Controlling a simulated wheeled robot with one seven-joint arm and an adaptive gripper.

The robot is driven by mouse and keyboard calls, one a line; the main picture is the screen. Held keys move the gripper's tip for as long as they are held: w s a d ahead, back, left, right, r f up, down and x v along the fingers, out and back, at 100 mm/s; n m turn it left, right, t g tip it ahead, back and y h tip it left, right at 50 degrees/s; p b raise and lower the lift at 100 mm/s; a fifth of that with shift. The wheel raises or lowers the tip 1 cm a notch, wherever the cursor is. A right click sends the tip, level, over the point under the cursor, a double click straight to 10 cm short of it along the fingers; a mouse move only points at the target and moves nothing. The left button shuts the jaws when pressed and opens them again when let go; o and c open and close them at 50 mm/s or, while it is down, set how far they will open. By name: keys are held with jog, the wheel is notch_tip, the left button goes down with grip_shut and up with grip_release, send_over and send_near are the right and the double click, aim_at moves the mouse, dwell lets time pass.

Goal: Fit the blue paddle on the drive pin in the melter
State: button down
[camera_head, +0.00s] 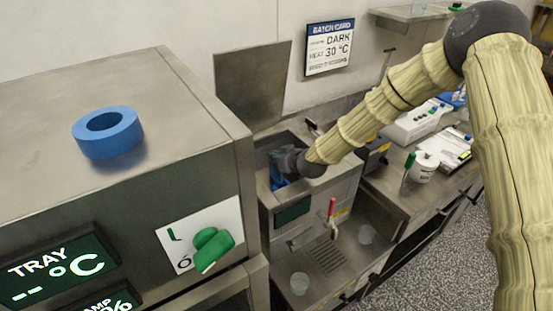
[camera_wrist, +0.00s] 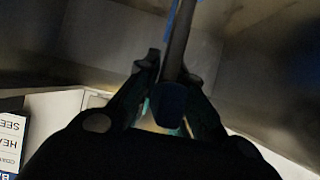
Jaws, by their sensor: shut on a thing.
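The blue paddle (camera_head: 278,181) is partly visible inside the open melter (camera_head: 338,188), below my gripper (camera_head: 286,164). My gripper reaches down into the melter's opening. In the wrist view my gripper (camera_wrist: 172,75) is shut on the paddle's dark shaft (camera_wrist: 181,38), and slivers of blue show beside the shaft near the top edge. The drive pin is not visible in either view. I cannot tell whether the paddle touches it.
The melter's lid (camera_head: 252,88) stands raised behind it. A steel cabinet (camera_head: 175,85) bearing a blue ring (camera_head: 107,132) stands at left. A red-handled tap (camera_head: 332,208) is in front. A white device (camera_head: 416,123) and mug (camera_head: 424,166) occupy the right counter.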

aim_at(276, 170)
jog(key=c, duration=1.5)
grip_release()
jog(key=shift+o, duration=0.2)
notch_tip(276, 170, up, 10)
